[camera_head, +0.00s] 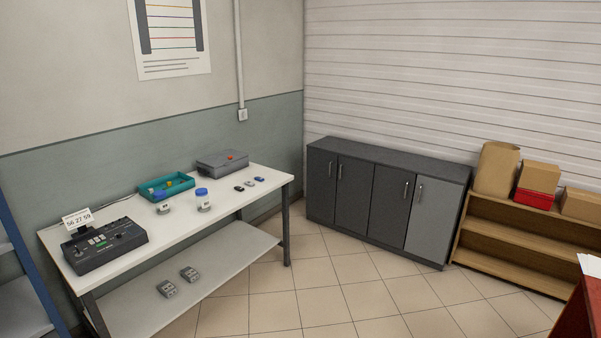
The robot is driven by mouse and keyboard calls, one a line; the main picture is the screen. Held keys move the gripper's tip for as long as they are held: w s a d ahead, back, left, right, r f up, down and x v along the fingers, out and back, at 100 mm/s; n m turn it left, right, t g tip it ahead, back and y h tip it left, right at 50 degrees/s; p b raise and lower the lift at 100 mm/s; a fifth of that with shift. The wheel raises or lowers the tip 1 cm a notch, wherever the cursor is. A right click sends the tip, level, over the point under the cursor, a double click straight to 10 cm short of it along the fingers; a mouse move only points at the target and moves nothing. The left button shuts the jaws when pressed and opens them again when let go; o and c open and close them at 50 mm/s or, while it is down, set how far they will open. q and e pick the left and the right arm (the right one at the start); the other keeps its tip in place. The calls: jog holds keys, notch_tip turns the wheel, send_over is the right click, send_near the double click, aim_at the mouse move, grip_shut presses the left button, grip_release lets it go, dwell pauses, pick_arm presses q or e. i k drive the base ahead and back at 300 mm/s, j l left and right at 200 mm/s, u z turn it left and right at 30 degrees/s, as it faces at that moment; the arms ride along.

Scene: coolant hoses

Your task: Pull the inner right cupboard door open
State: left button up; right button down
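A low dark grey cupboard (375,154) stands against the slatted back wall, with doors side by side. The inner right door (387,204) is dark grey and looks shut, flush with the doors beside it. Its upright metal handle (406,189) is near its top right edge. The outer right door (434,222) is lighter grey and also looks shut, with its handle (420,192) at its top left. The inner left door (354,190) and outer left door (321,185) look shut too. Neither of my grippers is in view.
A white workbench (255,187) with a control box (105,245), teal tray (166,187) and grey case (222,162) stands at left. A wooden shelf (510,245) with boxes adjoins the cupboard's right. A red surface (580,315) is at lower right. Tiled floor before the cupboard is clear.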

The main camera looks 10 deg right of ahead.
aim_at(393, 189)
jog(key=i+l+z, duration=0.3)
jog(key=i+z, duration=0.15)
jog(key=i+l+z, duration=0.1)
jog(key=i+z, duration=0.4)
jog(key=i+j+z, duration=0.1)
jog(key=i+z, duration=0.35)
jog(key=i, duration=1.85)
jog(key=l+z, duration=0.05)
jog(key=l, duration=0.05)
